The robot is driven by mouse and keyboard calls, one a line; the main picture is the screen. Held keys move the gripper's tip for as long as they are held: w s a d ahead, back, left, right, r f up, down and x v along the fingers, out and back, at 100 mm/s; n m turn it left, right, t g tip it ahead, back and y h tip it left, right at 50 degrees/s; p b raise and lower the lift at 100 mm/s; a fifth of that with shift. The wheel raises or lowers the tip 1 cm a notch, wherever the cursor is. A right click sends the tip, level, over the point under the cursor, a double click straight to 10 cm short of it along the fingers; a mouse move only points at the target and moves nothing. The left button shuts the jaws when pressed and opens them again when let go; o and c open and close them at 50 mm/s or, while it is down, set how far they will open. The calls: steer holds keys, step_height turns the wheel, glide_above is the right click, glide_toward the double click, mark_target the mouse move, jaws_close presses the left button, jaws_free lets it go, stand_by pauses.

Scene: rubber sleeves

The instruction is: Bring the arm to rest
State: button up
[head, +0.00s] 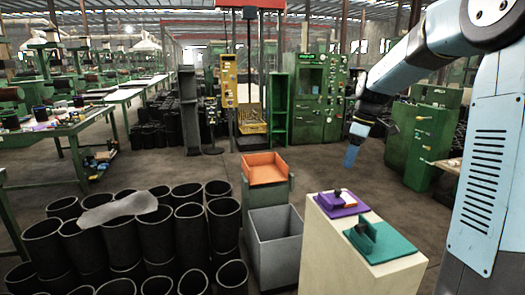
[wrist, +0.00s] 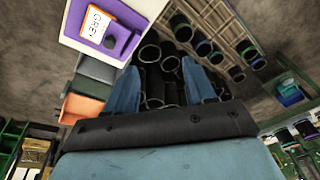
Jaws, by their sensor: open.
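My gripper (head: 351,156) hangs at the end of my raised arm, fingers pointing down, in the air beyond the pale stand in the head view. In the wrist view my gripper (wrist: 159,68) has its two blue fingers spread with nothing held between them. The pale stand (head: 330,250) carries a purple tray (head: 325,209) with a small dark piece and a white card, and a teal tray (head: 395,250) with a dark piece. The purple tray also shows in the wrist view (wrist: 87,35), with a lettered card.
An orange tray (head: 264,168) sits on a box left of the stand, behind an open grey bin (head: 275,259). Several black sleeves (head: 190,235) stand at the front left. Green machines (head: 318,103) line the back. Open floor lies around my gripper.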

steer(key=s+a+r+m+t+h, duration=0.1)
steer(key=s+a+r+m, duration=0.15)
steer(key=s, duration=0.55)
steer(key=s+a+r+m+t+h, duration=0.1)
steer(key=s+a+r+m, duration=0.2)
steer(key=s, duration=0.6)
steer(key=s+d+f+m+t, duration=0.2)
steer(key=s+m, duration=0.5)
steer(key=s, duration=0.7)
steer(key=shift+t, duration=0.6)
